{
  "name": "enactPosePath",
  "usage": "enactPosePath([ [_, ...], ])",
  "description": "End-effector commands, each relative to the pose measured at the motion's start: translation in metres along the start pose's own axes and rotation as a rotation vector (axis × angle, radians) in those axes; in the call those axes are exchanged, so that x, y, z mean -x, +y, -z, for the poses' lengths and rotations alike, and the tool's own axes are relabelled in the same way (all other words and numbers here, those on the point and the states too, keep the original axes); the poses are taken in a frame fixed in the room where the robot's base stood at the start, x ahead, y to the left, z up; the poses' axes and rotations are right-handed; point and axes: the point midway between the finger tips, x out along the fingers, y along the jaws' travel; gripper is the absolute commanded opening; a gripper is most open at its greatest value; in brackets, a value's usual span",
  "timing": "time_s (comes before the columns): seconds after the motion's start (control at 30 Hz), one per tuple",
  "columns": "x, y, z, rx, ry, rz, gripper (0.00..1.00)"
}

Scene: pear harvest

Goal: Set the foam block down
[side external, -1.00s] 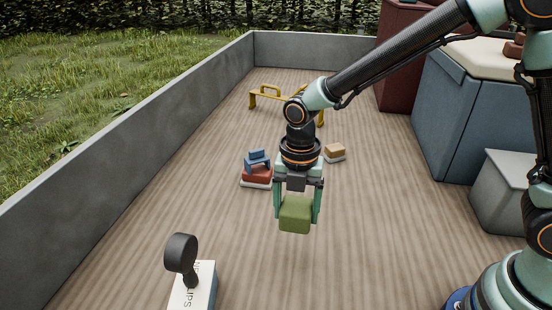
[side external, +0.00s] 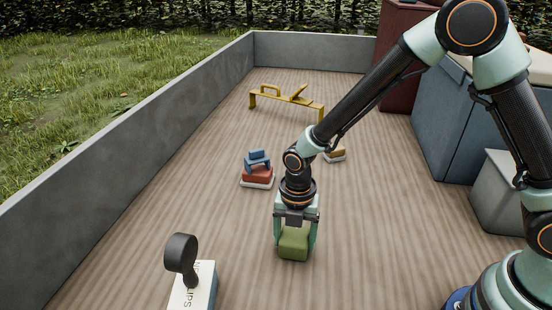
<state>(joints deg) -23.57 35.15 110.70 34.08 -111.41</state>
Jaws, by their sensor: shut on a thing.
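The foam block (side external: 293,246) is a green block with rounded edges. My gripper (side external: 295,238) points down and is shut on it, one finger on each side. The block is low over the wood-plank floor (side external: 370,240), in the middle of the view. I cannot tell whether its underside touches the floor.
A stack of blue, red and white pieces (side external: 257,170) stands to the left behind. A tan and white block (side external: 336,154) and a yellow frame (side external: 287,98) are farther back. A white box with a black handle (side external: 192,285) is at front left.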

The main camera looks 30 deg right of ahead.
Motion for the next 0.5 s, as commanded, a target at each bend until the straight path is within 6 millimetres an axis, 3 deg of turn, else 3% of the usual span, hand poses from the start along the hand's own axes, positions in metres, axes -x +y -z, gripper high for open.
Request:
enactPosePath([
  [0.07,-0.0026,-0.0001,0.0001,0.0,0.0,0.001,0.23],
  [0.1,-0.0024,0.0,0.0,0.0,0.0,0.001,0.88],
  [0.13,-0.0023,0.0,0.0,0.0,0.0,0.0,0.99],
  [0.5,0.0055,0.0004,-0.0001,0.0,0.0,-0.001,1.0],
])
